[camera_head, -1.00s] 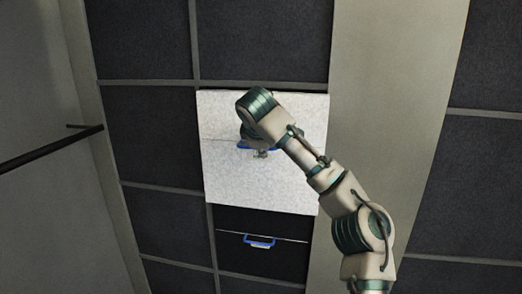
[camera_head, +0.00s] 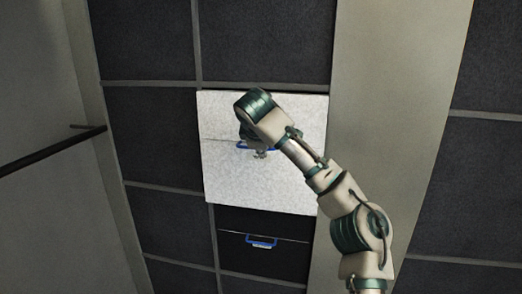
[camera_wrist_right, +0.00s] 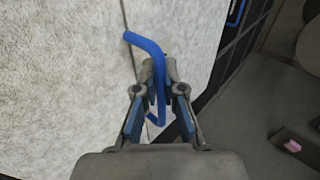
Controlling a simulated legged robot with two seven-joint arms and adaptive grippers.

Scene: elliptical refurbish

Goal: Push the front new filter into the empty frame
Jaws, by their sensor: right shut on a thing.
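The new filter (camera_head: 250,185) is a white speckled panel with a thin line across it and a blue handle. It sits over an opening in the wall grid, among dark filters. My right gripper (camera_head: 262,152) is at the middle of the white panel, mostly hidden behind my wrist in the head view. In the right wrist view my right gripper (camera_wrist_right: 157,85) is shut on the blue handle (camera_wrist_right: 145,45), with the white panel (camera_wrist_right: 70,70) behind it. Whether the panel is flush with the frame cannot be told. My left gripper is not in view.
A dark filter (camera_head: 275,262) with a blue handle (camera_head: 261,241) sits just below the white panel. Dark panels (camera_head: 145,120) in a grey grid surround it. A beige pillar (camera_head: 385,90) stands to the right. A dark rod (camera_head: 50,152) juts in at the left.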

